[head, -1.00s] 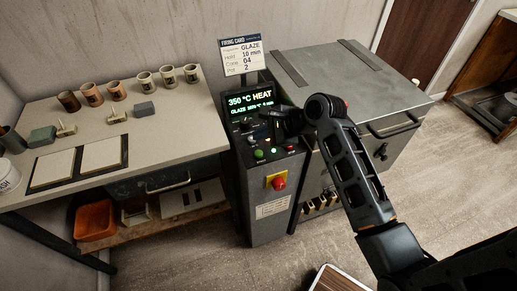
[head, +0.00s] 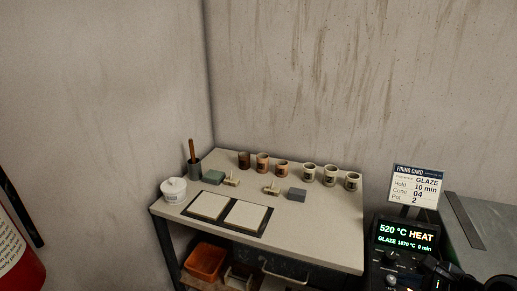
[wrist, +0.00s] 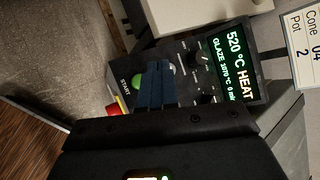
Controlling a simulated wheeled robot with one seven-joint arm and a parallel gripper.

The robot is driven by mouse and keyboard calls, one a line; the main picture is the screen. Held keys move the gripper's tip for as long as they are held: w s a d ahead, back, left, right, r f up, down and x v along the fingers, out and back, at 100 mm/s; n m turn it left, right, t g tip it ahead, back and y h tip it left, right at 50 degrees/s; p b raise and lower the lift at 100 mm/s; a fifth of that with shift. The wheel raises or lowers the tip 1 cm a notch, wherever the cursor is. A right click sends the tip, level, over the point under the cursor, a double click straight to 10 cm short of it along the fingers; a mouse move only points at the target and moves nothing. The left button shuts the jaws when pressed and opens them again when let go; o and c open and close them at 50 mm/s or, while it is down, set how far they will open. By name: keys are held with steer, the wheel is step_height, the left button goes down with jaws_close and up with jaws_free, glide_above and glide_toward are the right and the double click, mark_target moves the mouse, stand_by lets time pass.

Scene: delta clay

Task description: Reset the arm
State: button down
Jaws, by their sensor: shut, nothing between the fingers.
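My gripper (wrist: 155,70) shows in the wrist view with its fingers closed together and nothing between them. It is in front of the kiln control panel, and its fingertips overlap the green START button (wrist: 138,84) in the picture. I cannot tell whether they touch it. The panel display (wrist: 229,66) reads 520 °C HEAT, GLAZE 1070 °C 0 min; the display also shows in the head view (head: 405,234). A dark part of my arm shows at the bottom right of the head view; most of the arm is out of frame there.
A red stop button (wrist: 113,110) is beside START. The firing card (head: 415,187) stands above the panel. A fire extinguisher (head: 20,250) is at far left.

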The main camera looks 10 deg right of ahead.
steer(key=s+a+f+n+t+h, duration=0.1)
steer(key=s+a+f+n+h, duration=0.1)
steer(key=s+a+n, duration=0.35)
steer(key=s+a+f+n+h, duration=0.1)
steer(key=s+a+n, duration=0.1)
steer(key=s+n, duration=0.6)
steer(key=s+a+r+n+t+y+b, duration=0.1)
steer(key=s+a+r+n+t, duration=0.3)
steer(key=s+a+r+n, duration=0.8)
steer(key=s+a+r, duration=0.1)
steer(key=s+r, duration=0.1)
steer(key=s, duration=0.2)
steer(key=shift+a+t+y, duration=0.2)
steer(key=shift+t+y, duration=0.1)
steer(key=shift+y, duration=0.1)
